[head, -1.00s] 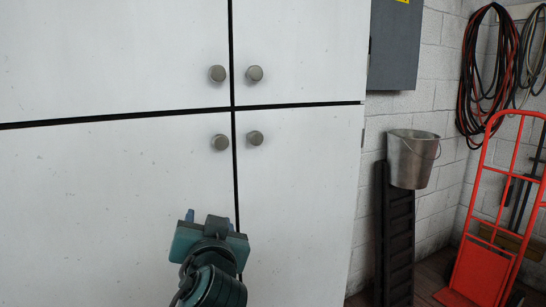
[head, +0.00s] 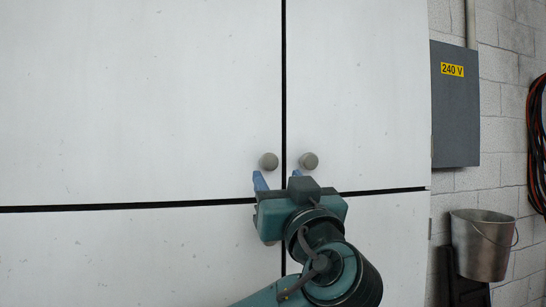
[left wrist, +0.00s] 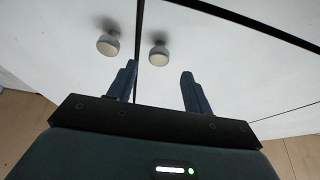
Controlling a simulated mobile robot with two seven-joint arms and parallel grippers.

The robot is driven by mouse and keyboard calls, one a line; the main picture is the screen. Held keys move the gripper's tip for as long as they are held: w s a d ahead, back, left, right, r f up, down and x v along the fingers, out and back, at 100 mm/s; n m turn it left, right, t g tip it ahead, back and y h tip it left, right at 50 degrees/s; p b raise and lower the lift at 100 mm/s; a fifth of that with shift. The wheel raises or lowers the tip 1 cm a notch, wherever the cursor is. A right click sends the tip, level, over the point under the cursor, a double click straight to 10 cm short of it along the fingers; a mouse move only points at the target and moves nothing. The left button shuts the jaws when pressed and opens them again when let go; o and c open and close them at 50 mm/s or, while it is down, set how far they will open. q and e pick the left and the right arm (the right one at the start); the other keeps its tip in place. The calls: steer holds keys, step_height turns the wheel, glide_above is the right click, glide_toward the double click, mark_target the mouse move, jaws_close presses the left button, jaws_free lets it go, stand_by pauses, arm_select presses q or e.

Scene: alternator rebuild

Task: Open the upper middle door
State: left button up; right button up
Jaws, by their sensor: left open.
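Two white upper doors show in the head view: a wide upper left door (head: 140,90) and an upper right door (head: 360,80), split by a dark vertical gap. Which one counts as the middle door cannot be told. The left door's round grey knob (head: 269,161) and the right door's knob (head: 309,161) flank the gap. My left gripper (head: 278,178) is open and empty, appearing just below these knobs. In the left wrist view, two knobs show ahead, a left knob (left wrist: 108,44) and a right knob (left wrist: 158,53), beyond the fingertips. My right gripper is not in view.
White lower doors (head: 110,255) lie under a dark horizontal gap; my arm hides most of their knob area. Right of the cabinet are a grey electrical box (head: 455,120) marked 240 V, a metal bucket (head: 481,247) and dark red cables (head: 538,140) on the block wall.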

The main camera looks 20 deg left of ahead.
mark_target(270, 165)
arm_select(q)
steer(key=p+x, duration=0.1)
steer(key=x, duration=0.4)
steer(key=shift+w+a+p, duration=0.15)
steer(key=shift+w+p, duration=0.15)
steer(key=shift+c, duration=0.4)
jaws_close()
